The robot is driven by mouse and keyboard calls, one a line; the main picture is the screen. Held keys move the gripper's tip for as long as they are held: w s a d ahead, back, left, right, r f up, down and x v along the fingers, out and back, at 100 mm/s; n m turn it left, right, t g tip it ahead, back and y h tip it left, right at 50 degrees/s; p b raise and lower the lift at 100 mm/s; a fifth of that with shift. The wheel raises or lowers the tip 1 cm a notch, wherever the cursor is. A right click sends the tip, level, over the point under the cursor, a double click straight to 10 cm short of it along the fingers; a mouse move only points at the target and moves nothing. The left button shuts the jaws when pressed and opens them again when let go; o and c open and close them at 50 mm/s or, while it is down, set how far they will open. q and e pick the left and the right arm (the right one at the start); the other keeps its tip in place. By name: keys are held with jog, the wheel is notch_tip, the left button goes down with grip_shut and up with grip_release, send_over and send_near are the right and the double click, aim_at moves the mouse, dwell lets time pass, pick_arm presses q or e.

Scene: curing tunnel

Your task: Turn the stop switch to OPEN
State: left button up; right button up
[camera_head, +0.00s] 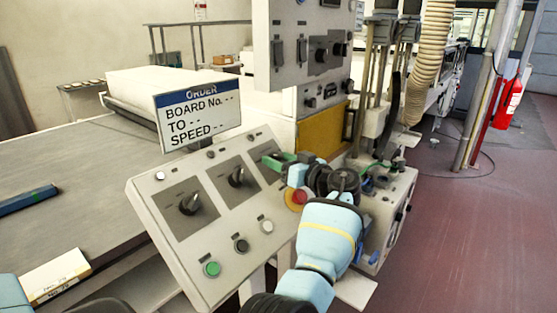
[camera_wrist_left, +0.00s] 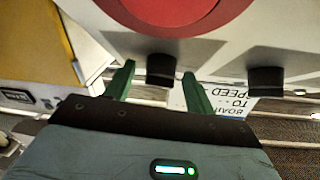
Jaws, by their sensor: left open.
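A sloped grey control panel (camera_head: 240,205) carries a row of black rotary switches on dark plates: a left one (camera_head: 189,203), a middle one (camera_head: 237,177) and a right one hidden behind my gripper in the head view. Their labels are too small to read, so I cannot tell which is the stop switch. My left gripper (camera_head: 278,161) is open at the right end of the panel. In the left wrist view its green fingers (camera_wrist_left: 159,88) stand on either side of a black knob (camera_wrist_left: 161,69); contact is unclear. My right gripper is not in view.
A red button (camera_head: 298,197) sits close by my left gripper; a large red disc (camera_wrist_left: 180,8) fills the top of the wrist view. Green, black and white buttons (camera_head: 267,227) line the panel's lower edge. An order sign (camera_head: 198,110) stands behind the panel. Floor (camera_head: 470,230) to the right is clear.

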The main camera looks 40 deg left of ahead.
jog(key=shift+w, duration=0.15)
pick_arm(q)
jog(key=shift+c, duration=0.6)
jog(key=c, duration=0.8)
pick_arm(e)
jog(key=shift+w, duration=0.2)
